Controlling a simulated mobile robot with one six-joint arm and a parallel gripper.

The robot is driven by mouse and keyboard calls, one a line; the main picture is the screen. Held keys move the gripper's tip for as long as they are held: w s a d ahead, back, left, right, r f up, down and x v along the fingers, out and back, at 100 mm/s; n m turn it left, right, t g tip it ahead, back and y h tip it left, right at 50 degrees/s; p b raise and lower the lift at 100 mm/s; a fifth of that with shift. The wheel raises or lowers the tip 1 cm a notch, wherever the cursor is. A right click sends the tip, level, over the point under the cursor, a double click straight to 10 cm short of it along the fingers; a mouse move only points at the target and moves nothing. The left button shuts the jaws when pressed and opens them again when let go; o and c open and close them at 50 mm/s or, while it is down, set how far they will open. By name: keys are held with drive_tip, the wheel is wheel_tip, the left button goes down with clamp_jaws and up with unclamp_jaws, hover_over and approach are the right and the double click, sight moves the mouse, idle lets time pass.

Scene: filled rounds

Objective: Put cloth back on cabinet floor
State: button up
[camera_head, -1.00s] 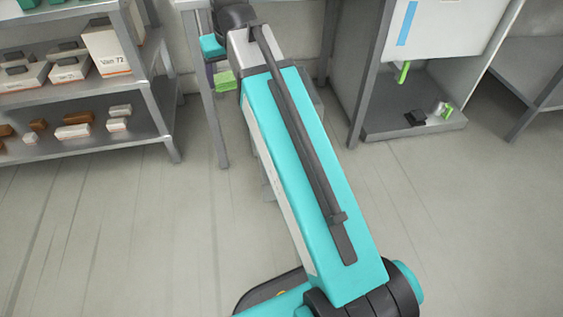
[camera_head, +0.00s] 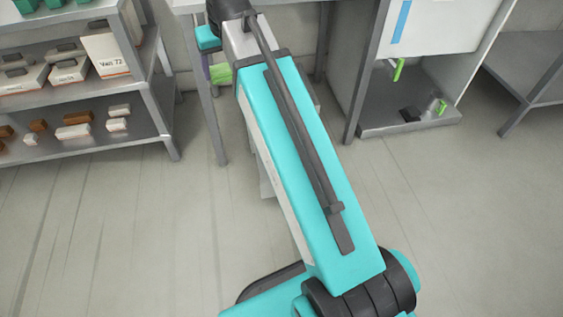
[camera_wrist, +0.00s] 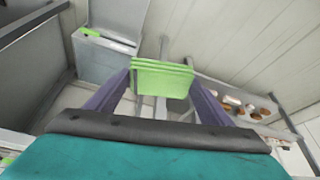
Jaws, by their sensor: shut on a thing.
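My gripper (camera_wrist: 162,78) has two purple fingers. It is shut on a folded light green cloth (camera_wrist: 162,84) in the wrist view, held up in the air. In the head view the green cloth (camera_head: 221,74) shows at the far end of my arm, left of the cabinet. The open lower part of the cabinet stands at the right. Its grey floor (camera_head: 385,130) lies low, close to the room floor, with my gripper well away from it. My arm hides part of the space between.
A dark item (camera_head: 410,115) and a small green item (camera_head: 441,106) are at the cabinet floor. A white front with a green handle (camera_head: 399,69) is above. A metal shelf unit (camera_head: 160,95) with boxes stands left. Table legs (camera_head: 213,125) are near my gripper. The room floor is clear.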

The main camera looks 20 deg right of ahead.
sight(226, 72)
wheel_tip(226, 72, up, 13)
drive_tip(key=s+p, duration=0.1)
drive_tip(key=p, duration=1.7)
drive_tip(key=shift+a+f, duration=0.15)
drive_tip(key=shift+a, duration=0.1)
drive_tip(key=shift+d, duration=0.1)
